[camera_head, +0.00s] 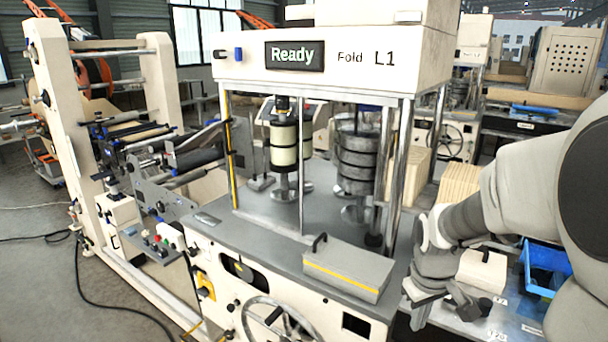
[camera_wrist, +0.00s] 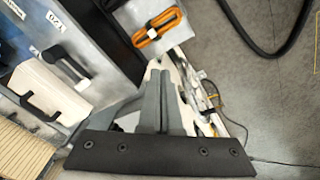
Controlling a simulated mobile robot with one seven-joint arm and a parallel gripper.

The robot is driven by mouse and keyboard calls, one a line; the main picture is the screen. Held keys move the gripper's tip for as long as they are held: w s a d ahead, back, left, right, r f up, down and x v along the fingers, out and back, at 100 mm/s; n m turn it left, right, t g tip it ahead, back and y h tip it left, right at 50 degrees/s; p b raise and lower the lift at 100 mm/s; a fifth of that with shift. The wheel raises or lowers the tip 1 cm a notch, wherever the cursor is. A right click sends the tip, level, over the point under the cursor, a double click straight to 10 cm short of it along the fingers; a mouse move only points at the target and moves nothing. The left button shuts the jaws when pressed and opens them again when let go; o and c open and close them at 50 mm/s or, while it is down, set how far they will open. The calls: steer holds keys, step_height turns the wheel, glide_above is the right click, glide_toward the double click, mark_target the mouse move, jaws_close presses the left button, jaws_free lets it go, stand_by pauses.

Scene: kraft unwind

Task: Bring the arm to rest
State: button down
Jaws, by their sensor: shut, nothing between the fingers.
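My arm comes in from the right edge of the head view, bent downward. My gripper (camera_head: 425,298) hangs at the front right of the cream machine (camera_head: 360,62), over the near edge of a side bench. In the wrist view my gripper (camera_wrist: 160,75) has its two grey fingers pressed together, with nothing between them. A cream block with a dark handle (camera_wrist: 48,88) lies to the left of the fingers. The same kind of block (camera_head: 484,268) shows beside my gripper in the head view, partly hidden by it.
The machine's display (camera_head: 294,55) reads "Ready". A grey box with a handle (camera_head: 348,268) sits on its deck. A blue bin (camera_head: 545,266) stands on the right bench. In the wrist view, an orange-and-black bundle (camera_wrist: 158,27) lies ahead of the fingers. A black hose crosses the floor.

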steer(key=s+a+r+m+t+b, duration=0.1)
steer(key=s+a+r, duration=0.3)
steer(key=s, duration=0.4)
steer(key=s+a+r+m+t, duration=0.2)
steer(key=s+a+r, duration=0.2)
steer(key=s+r, duration=0.3)
steer(key=shift+s+t+y+b, duration=0.35)
steer(key=shift+t+y+b, duration=0.05)
